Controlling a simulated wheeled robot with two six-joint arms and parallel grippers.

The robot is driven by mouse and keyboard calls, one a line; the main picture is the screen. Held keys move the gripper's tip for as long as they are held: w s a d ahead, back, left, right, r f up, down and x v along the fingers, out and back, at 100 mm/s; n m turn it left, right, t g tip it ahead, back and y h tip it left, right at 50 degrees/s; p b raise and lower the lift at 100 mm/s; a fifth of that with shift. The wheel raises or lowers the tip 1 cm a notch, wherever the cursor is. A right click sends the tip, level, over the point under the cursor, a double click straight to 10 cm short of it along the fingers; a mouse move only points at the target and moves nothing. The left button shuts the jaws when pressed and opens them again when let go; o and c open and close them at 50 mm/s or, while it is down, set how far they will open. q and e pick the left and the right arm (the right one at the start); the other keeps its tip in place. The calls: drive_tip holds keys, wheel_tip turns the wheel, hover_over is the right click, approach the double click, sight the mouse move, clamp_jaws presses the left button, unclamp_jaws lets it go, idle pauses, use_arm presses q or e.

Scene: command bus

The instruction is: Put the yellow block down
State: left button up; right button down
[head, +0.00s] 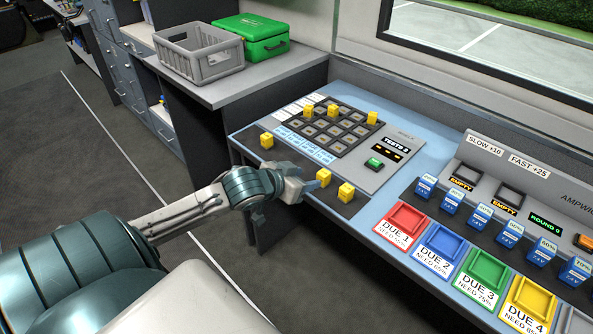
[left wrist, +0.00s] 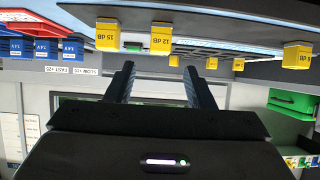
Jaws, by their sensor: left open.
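Several small yellow blocks are in the head view. One, marked 12 dB in the left wrist view (left wrist: 161,37), stands on the dark front strip of the console (head: 323,176). Another, marked 15 dB (left wrist: 107,33), stands to its right in the head view (head: 346,191). A third block (head: 266,140) stands at the strip's left end. More blocks sit on the button-like grid (head: 345,127). My left gripper (head: 309,184) is open and empty, its fingertips close to the 12 dB block. In the wrist view the block lies past the fingertips, apparently not gripped. My right gripper is not in view.
A row of blue blocks (head: 451,200) and coloured DUE trays, such as the red one (head: 405,220), lie to the right. A grey basket (head: 199,53) and a green box (head: 250,37) stand on the counter behind. The floor at the left is clear.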

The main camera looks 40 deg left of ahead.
use_arm(q)
drive_tip(key=shift+v, duration=1.25)
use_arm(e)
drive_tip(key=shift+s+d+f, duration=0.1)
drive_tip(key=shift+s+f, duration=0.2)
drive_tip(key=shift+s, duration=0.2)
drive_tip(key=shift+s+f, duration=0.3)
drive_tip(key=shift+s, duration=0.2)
